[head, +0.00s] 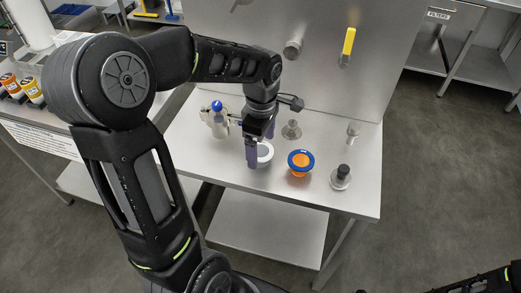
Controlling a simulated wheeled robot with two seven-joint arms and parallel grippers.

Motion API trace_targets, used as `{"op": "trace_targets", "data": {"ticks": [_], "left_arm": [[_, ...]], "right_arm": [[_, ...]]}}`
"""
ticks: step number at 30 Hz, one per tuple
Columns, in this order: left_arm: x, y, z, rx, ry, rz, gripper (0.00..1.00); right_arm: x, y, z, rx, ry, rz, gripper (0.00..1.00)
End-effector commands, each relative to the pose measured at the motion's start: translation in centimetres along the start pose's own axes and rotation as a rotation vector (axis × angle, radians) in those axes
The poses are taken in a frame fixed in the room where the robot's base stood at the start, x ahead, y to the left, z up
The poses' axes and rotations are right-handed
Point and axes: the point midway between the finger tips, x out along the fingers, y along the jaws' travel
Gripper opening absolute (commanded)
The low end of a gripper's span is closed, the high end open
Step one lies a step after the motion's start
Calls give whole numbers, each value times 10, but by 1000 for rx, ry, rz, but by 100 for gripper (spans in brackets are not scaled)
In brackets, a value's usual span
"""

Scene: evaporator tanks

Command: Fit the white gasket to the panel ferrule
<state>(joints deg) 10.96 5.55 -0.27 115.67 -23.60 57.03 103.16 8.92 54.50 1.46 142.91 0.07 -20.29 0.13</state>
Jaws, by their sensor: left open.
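The white gasket (265,153) is a pale ring on the steel table, partly hidden by my left gripper. My left gripper (260,146) points down from above with its purple fingers open, right at the gasket. One finger overlaps the ring's left side in the picture; I cannot tell whether it touches. The panel ferrule (292,48) is a short steel stub sticking out of the upright steel panel, above and behind the gripper. Part of my right arm shows at the bottom right, but its gripper is not visible.
An orange piece with a blue rim (301,162) stands right of the gasket. A black-topped steel fitting (341,176) stands farther right. A clamp with a blue knob (216,118) is at left. A yellow valve handle (348,42) juts from the panel (235,60).

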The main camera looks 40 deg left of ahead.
Motion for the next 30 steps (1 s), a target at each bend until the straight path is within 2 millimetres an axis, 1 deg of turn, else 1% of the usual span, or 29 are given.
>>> {"op": "trace_targets", "data": {"ticks": [8, 19, 30], "left_arm": [[4, 0, 0, 0, 0, 0, 89], [4, 0, 0, 0, 0, 0, 89], [4, 0, 0, 0, 0, 0, 58]], "right_arm": [[4, 2, 0, 0, 0, 0, 36], [4, 2, 0, 0, 0, 0, 36], [4, 2, 0, 0, 0, 0, 36]]}}
